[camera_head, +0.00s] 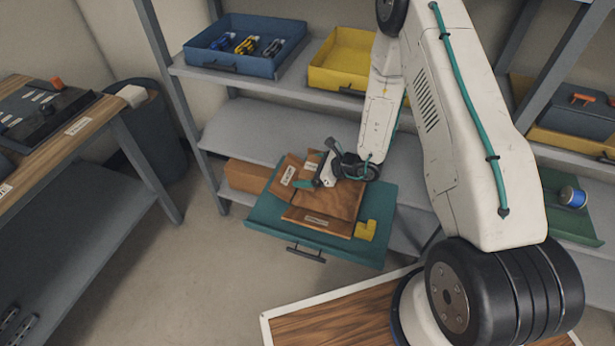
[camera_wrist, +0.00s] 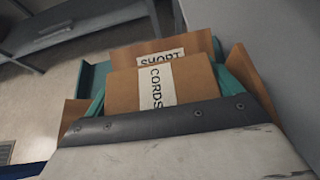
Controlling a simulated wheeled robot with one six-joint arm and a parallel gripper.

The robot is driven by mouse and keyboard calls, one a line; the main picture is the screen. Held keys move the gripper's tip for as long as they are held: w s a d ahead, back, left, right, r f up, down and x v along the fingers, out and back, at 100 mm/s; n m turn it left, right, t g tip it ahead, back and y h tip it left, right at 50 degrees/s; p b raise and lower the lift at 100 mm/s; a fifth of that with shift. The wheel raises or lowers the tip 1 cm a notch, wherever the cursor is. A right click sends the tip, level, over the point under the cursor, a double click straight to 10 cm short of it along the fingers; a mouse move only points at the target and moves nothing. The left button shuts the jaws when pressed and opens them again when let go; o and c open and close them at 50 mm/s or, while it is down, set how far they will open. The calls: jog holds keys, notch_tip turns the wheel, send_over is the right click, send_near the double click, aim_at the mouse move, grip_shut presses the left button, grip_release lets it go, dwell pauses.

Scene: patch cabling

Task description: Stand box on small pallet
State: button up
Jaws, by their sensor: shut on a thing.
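My gripper (camera_head: 307,180) is shut on a brown cardboard box labelled CORDS (camera_wrist: 191,82), low over the pulled-out teal drawer. The teal fingers show at both sides of this box in the wrist view. Another brown box, labelled SHORT (camera_wrist: 135,54), is just beyond it. In the head view a tilted labelled brown box (camera_head: 285,172) is beside the fingers; I cannot tell which label it bears. I cannot make out a small pallet for certain; my gripper and the boxes hide part of the drawer.
The teal drawer (camera_head: 262,238) also holds a yellow block (camera_head: 366,230). A blue bin (camera_head: 228,62) and a yellow bin (camera_head: 333,78) stand on the shelf above. A workbench (camera_head: 100,112) is at left. The floor between bench and drawer is clear.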

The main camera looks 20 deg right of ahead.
jog(key=shift+f, duration=1.45)
jog(key=shift+f, duration=0.15)
